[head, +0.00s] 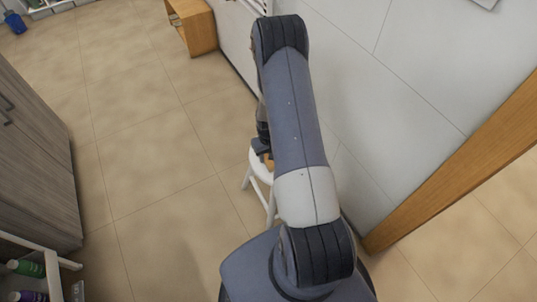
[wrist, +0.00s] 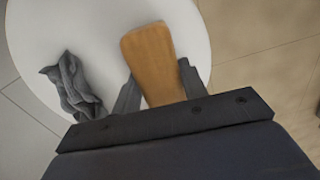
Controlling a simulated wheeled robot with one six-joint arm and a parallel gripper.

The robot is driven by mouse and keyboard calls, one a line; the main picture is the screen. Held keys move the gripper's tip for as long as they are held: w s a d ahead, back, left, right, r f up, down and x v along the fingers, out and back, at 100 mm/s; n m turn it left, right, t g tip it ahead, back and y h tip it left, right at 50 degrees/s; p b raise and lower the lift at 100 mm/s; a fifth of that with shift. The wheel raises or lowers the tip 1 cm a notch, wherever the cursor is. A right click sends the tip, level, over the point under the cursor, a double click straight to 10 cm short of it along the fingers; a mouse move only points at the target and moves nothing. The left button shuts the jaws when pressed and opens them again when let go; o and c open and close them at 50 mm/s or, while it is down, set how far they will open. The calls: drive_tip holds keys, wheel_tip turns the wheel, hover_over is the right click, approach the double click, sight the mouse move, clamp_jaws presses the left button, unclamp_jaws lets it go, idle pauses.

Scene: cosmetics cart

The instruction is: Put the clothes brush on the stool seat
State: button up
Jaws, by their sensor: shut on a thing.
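The clothes brush (wrist: 152,60) shows in the wrist view as a brown wooden piece between the two dark fingers. My gripper (wrist: 158,84) is shut on it. The brush lies over the round white stool seat (wrist: 95,28); I cannot tell whether it touches the seat. In the head view my gripper (head: 263,147) is beside my arm at the white stool (head: 248,178), and my arm hides much of the stool. Any bristles are hidden.
A crumpled grey cloth (wrist: 73,87) lies on the left part of the seat. A white wall (head: 400,60) stands to the right, with a wooden door frame (head: 460,165). A grey cabinet (head: 35,150) is at left. The tiled floor (head: 150,120) between is clear.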

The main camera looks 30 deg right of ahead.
drive_tip(key=shift+r, duration=0.1)
drive_tip(key=o, duration=0.9)
wheel_tip(320, 180, up, 12)
drive_tip(key=shift+p, duration=0.65)
